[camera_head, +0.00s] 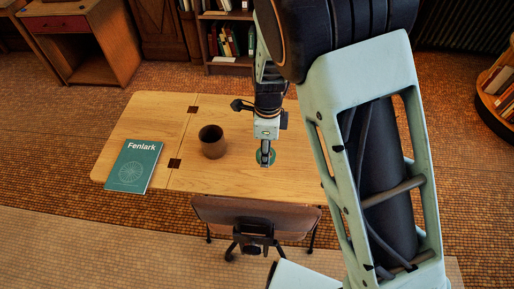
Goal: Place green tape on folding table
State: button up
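The folding table (222,181) has a light wooden top with dark square inlays along its seams. My gripper (266,160) points down over the right part of the table. The green tape (272,158), a small dark green roll, shows at the fingertips and sticks out on both sides of them. The fingers hide its middle. I cannot tell whether the fingers are closed on the tape, or whether it touches the tabletop or is just above it.
A green book (134,166) marked "Fenlark" lies at the table's left end. A brown cup (212,142) stands left of my gripper. A chair (256,214) stands at the near edge. Bare tabletop lies between book and cup. My arm hides the table's right end.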

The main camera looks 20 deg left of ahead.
jog(key=w+a+f, duration=0.1)
jog(key=f, duration=0.1)
jog(key=w+a+f, duration=0.3)
jog(key=a+f, duration=0.1)
jog(key=shift+w+f, duration=0.35)
jog(key=shift+a+f, duration=0.15)
jog(key=shift+f, duration=1.65)
jog(key=o, duration=1)
notch_tip(320, 180, up, 12)
jog(key=shift+r, duration=0.2)
